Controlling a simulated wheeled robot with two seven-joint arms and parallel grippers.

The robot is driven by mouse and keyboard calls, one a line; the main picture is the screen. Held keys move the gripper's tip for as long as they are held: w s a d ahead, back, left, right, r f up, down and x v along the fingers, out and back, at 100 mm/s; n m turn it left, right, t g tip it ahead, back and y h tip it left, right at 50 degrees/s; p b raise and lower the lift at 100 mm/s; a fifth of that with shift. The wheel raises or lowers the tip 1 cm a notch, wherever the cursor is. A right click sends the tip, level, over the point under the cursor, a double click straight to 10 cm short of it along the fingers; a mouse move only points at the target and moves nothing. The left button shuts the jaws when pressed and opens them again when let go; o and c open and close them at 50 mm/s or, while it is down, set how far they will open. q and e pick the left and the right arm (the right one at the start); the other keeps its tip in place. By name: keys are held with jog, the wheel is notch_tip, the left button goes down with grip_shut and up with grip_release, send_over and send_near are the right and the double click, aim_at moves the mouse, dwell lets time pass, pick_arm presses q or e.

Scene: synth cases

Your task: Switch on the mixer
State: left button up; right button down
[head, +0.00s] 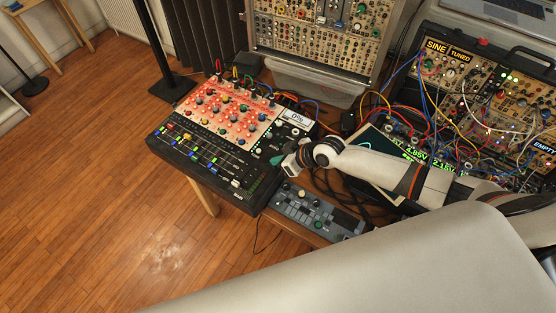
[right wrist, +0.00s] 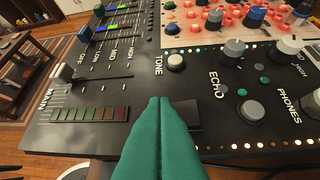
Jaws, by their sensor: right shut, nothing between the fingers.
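The mixer (head: 160,152) is a black console with a salmon-coloured knob panel, colored faders and a small display reading "0%" (head: 297,117). It stands on a wooden table. My right gripper (head: 277,159) has green fingers, shut and empty, at the mixer's right front part. In the right wrist view the shut fingers (right wrist: 160,102) point at the black panel (right wrist: 140,65), between the level meter (right wrist: 90,114) and the "ECHO" knobs. A dark rectangular piece (right wrist: 186,114) sits beside the fingertips, partly hidden by them. I cannot tell whether the fingers touch it. Small panel lights are lit.
A grey keypad device (head: 318,212) lies in front of the mixer, under my right arm. A modular synth rack (head: 320,35) stands behind, and cabled cases (head: 480,90) stand at the right. Loose cables surround my arm. The wooden floor (head: 90,200) at left is clear.

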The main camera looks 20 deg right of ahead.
jog(key=shift+w+d+r, duration=0.15)
jog(key=shift+w+d, duration=0.25)
jog(key=shift+d, duration=0.1)
jog(key=shift+r, duration=0.1)
jog(key=r+p, duration=0.3)
jog(key=r, duration=0.1)
jog(key=shift+s+a+p, duration=0.1)
jog(key=shift+a+p, duration=0.15)
jog(key=shift+p, duration=0.1)
jog(key=s+a+b+v, duration=0.1)
jog(key=b+v, duration=0.1)
jog(key=v, duration=0.8)
jog(key=shift+s+a+f, duration=0.1)
jog(key=shift+s, duration=0.05)
